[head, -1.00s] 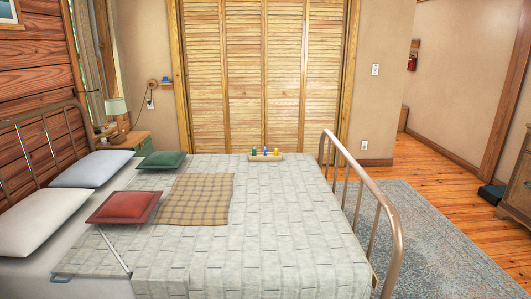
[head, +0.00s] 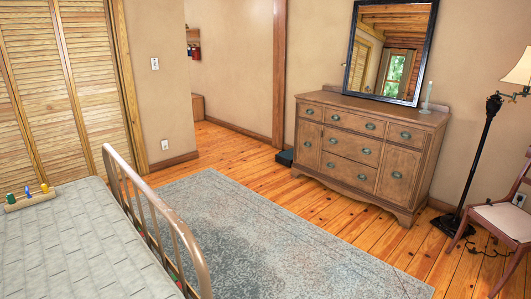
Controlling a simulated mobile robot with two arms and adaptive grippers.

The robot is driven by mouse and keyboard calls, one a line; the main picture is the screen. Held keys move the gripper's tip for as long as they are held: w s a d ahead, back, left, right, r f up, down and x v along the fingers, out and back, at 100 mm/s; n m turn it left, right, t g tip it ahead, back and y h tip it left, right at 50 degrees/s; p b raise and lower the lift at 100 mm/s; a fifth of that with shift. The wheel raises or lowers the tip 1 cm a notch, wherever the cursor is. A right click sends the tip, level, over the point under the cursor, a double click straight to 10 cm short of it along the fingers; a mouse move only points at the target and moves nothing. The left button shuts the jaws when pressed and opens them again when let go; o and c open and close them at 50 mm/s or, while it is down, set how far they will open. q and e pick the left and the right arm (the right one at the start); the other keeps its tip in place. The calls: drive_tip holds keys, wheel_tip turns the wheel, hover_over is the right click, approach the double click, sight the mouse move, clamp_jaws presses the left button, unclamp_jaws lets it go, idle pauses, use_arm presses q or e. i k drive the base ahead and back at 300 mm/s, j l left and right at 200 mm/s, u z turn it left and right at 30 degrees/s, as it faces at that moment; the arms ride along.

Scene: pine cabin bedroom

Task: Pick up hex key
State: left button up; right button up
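I cannot make out a hex key in the head view now. Neither of my grippers is in view.
The bed (head: 75,245) with its metal footboard (head: 157,222) fills the lower left; a wooden block with coloured pegs (head: 30,199) lies on it. A rug (head: 255,240) covers the floor. A dresser (head: 355,150), mirror (head: 388,50), floor lamp (head: 476,165) and chair (head: 508,215) stand right.

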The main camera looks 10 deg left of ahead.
sight(27, 188)
drive_tip(key=i+l+z, duration=0.35)
drive_tip(key=i, duration=0.55)
drive_tip(key=i+j+z, duration=0.1)
drive_tip(key=i+z, duration=0.25)
drive_tip(key=i, duration=0.55)
drive_tip(key=i+j+u, duration=0.25)
drive_tip(key=i+u, duration=0.2)
drive_tip(key=i+j+u, duration=0.1)
drive_tip(key=i+u, duration=0.35)
drive_tip(key=i+l+u, duration=0.1)
drive_tip(key=i+u, duration=0.35)
drive_tip(key=i+l+u, duration=0.25)
drive_tip(key=i+u, duration=0.5)
drive_tip(key=i, duration=0.7)
drive_tip(key=i+l+u, duration=0.2)
drive_tip(key=i, duration=0.8)
drive_tip(key=i+u, duration=0.45)
drive_tip(key=i+l+u, duration=0.2)
drive_tip(key=i+u, duration=0.2)
drive_tip(key=i+l+u, duration=0.85)
drive_tip(key=k+j, duration=0.05)
